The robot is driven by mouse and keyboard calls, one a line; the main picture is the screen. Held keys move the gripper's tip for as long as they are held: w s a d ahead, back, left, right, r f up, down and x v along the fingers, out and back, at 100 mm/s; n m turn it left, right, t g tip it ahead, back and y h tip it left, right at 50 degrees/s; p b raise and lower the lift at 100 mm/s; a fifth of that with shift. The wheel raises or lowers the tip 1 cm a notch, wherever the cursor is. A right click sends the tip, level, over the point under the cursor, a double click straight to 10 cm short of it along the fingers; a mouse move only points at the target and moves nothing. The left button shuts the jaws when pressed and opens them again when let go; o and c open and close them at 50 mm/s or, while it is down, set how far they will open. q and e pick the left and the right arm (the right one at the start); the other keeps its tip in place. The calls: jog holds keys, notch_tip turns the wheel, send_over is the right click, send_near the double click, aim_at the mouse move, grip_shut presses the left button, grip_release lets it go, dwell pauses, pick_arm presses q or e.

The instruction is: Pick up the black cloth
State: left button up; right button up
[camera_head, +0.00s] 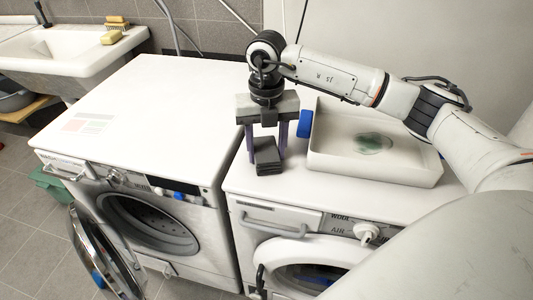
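The black cloth (267,165) looks like a small, dark, folded stack. It lies on top of the right-hand machine, near its left edge. My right gripper (267,148) points straight down over it with its two purple fingers wide apart. The fingers stand to the left and right of the cloth's back part, and the front of the cloth shows clear of them. Whether the fingertips touch the cloth cannot be told. My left gripper is not in view.
A white tray (325,164) with a greenish patch inside stands right of the cloth, with a blue object (305,124) at its left side. The left washing machine (150,95) has a mostly clear top and an open door (100,255). A sink (70,50) stands at back left.

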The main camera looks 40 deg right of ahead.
aim_at(267, 148)
jog(key=c, duration=0.4)
jog(key=shift+r, duration=0.1)
jog(key=shift+c, duration=0.2)
notch_tip(267, 148, up, 10)
jog(key=shift+f, duration=0.1)
